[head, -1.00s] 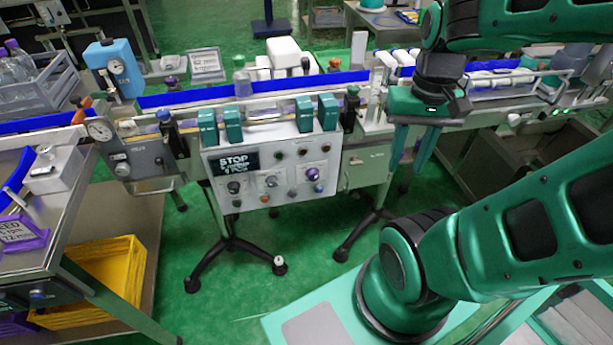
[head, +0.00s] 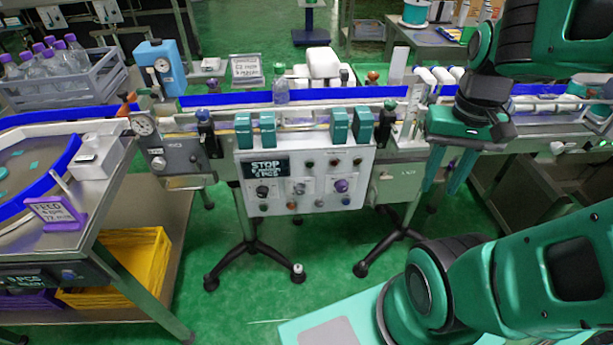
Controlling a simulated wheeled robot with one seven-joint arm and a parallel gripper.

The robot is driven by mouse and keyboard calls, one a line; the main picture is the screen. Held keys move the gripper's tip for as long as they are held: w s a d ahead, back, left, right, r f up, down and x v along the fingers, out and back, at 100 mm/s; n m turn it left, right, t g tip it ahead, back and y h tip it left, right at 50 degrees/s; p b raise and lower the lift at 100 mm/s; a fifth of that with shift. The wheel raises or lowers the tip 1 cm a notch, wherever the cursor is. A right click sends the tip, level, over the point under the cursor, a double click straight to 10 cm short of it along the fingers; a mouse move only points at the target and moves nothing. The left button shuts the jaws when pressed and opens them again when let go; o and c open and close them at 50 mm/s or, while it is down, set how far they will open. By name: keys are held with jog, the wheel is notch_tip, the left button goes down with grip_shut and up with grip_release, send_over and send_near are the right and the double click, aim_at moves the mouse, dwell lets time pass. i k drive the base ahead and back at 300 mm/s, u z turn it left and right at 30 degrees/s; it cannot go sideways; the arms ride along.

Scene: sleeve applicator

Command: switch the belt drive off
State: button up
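A white control panel (head: 318,163) hangs on the front of the conveyor, centre of the head view. It carries a black sign (head: 268,168) reading STOP, with smaller blurred text. A row of knobs runs below: a black knob (head: 263,191), a grey knob (head: 299,188) and a purple knob (head: 341,186). Small buttons and lamps sit around them. Their labels are too small to read, so I cannot tell which one is the belt drive's. My gripper (head: 447,186) is right of the panel, clear of the knobs. Its two green fingers point down, apart, with nothing between them.
Green blocks (head: 338,125) stand along the panel's top edge. The conveyor (head: 390,93) with blue side rails runs behind, carrying a bottle (head: 281,92). A side table with a purple-framed sign (head: 57,214) and a yellow crate (head: 140,265) are at left. Tripod feet (head: 252,258) stand below the panel.

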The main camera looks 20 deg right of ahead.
aim_at(341, 186)
jog(key=u, duration=0.95)
jog(key=k, duration=0.8)
jog(key=z, duration=1.45)
